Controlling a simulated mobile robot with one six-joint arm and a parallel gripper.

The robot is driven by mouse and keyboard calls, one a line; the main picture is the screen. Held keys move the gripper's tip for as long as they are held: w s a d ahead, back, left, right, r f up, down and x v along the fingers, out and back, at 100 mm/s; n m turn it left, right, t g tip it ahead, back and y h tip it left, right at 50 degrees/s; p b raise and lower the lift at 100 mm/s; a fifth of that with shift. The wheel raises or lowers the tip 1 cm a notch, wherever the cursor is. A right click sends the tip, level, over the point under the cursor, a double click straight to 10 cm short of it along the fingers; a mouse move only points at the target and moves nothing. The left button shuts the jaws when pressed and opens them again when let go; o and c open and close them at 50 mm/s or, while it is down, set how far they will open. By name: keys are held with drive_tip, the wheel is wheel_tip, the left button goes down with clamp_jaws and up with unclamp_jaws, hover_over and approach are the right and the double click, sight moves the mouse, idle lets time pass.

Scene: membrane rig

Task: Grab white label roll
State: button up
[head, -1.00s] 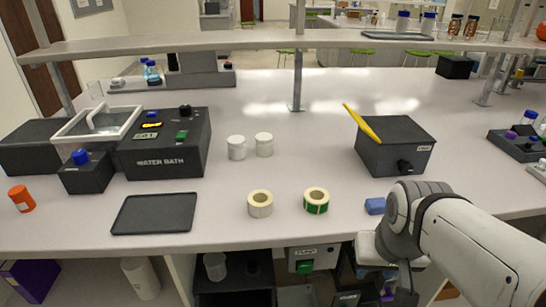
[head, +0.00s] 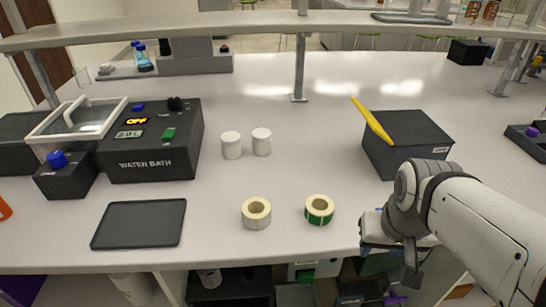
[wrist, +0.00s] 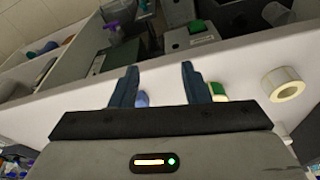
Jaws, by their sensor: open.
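The white label roll (head: 256,221) lies flat near the front edge of the bench, hole upward. It also shows in the wrist view (wrist: 288,92), at the right. A second roll with a green band (head: 319,217) sits just to its right in the head view. In the wrist view, this green roll (wrist: 218,94) is partly hidden behind the right finger. My gripper (wrist: 158,88) is open, with nothing held between its fingers. In the head view, my arm's end is at the bench front, right of both rolls, and its fingers are not clear.
Two white cylinders (head: 246,145) stand behind the rolls. A black tray (head: 138,224) and the water bath (head: 152,150) are on the left. A black box with a yellow strip (head: 405,143) stands behind my arm. A blue object (wrist: 142,99) shows between my fingers, farther off.

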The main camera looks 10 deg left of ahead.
drive_tip(key=o, duration=0.6)
drive_tip(key=w+a+r+n+g+p, duration=0.1)
drive_tip(key=w+a+r+n+p, duration=0.1)
drive_tip(key=w+a, duration=0.4)
drive_tip(key=shift+w+r+p, duration=0.15)
drive_tip(key=shift+w+p, duration=0.15)
drive_tip(key=shift+w, duration=0.2)
drive_tip(key=o, duration=0.3)
drive_tip(key=w+a+n, duration=0.1)
drive_tip(key=w+a, duration=0.1)
drive_tip(key=a, duration=0.1)
drive_tip(key=w+a+n+p, duration=0.1)
drive_tip(key=w+a, duration=0.1)
drive_tip(key=a, duration=0.2)
drive_tip(key=w+a+f+g+p, duration=0.1)
drive_tip(key=a, duration=0.2)
drive_tip(key=shift+w+a+n, duration=0.4)
drive_tip(key=shift+o, duration=0.2)
drive_tip(key=n+p, duration=0.2)
hover_over(256, 211)
drive_tip(key=s+d, duration=0.1)
drive_tip(key=s, duration=0.1)
wheel_tip(256, 211, down, 3)
drive_tip(key=shift+g, duration=0.3)
drive_tip(key=shift+s+a+f+p, duration=0.1)
drive_tip(key=shift+f+p, duration=0.15)
drive_tip(key=shift+f, duration=1.65)
drive_tip(key=shift+a+f+p, duration=0.1)
drive_tip(key=shift+f+p, duration=0.1)
drive_tip(key=shift+f, duration=1.7)
